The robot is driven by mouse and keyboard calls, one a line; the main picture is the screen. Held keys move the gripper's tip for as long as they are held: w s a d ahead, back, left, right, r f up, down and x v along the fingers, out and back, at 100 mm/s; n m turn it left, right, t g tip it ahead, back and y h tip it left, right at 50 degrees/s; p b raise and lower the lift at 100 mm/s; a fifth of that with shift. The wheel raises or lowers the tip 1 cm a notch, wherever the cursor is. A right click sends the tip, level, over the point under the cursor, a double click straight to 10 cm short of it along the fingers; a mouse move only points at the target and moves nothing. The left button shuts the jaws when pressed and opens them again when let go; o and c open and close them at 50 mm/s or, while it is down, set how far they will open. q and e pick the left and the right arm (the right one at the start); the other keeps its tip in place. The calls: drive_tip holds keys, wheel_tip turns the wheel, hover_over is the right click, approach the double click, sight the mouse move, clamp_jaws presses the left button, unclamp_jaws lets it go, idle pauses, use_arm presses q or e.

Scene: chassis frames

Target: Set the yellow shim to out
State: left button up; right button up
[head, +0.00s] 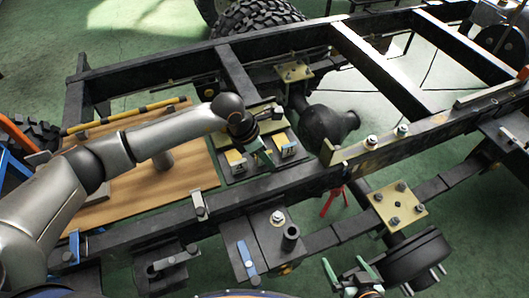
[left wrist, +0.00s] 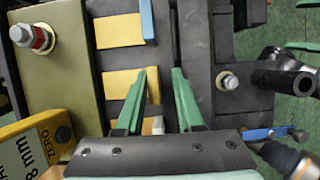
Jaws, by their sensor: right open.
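The left wrist view shows yellow faces, an upper one (left wrist: 118,30) and a lower one (left wrist: 120,84), with blue (left wrist: 147,20) at the upper one's right end. My left gripper (head: 264,158) is over this block; in its wrist view its green fingers (left wrist: 158,74) stand apart with no shim visibly held. The lower yellow face is left of the fingers. My right gripper (head: 357,272) is open and empty at the bottom.
A wooden board (head: 180,185) lies left of the block, under my left arm. The long dark rail (head: 250,183) runs in front. A bolted yellowish plate (left wrist: 50,80) and a yellow marked gauge (left wrist: 30,150) are left of the fingers. A dark post (left wrist: 285,81) stands at right.

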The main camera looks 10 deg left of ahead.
use_arm(q)
drive_tip(key=shift+o, duration=0.5)
drive_tip(key=shift+w, duration=0.1)
drive_tip(key=shift+a+r, duration=0.1)
drive_tip(key=shift+a+r, duration=0.1)
drive_tip(key=shift+r, duration=0.15)
drive_tip(key=v, duration=1.1)
drive_tip(key=shift+r, duration=0.4)
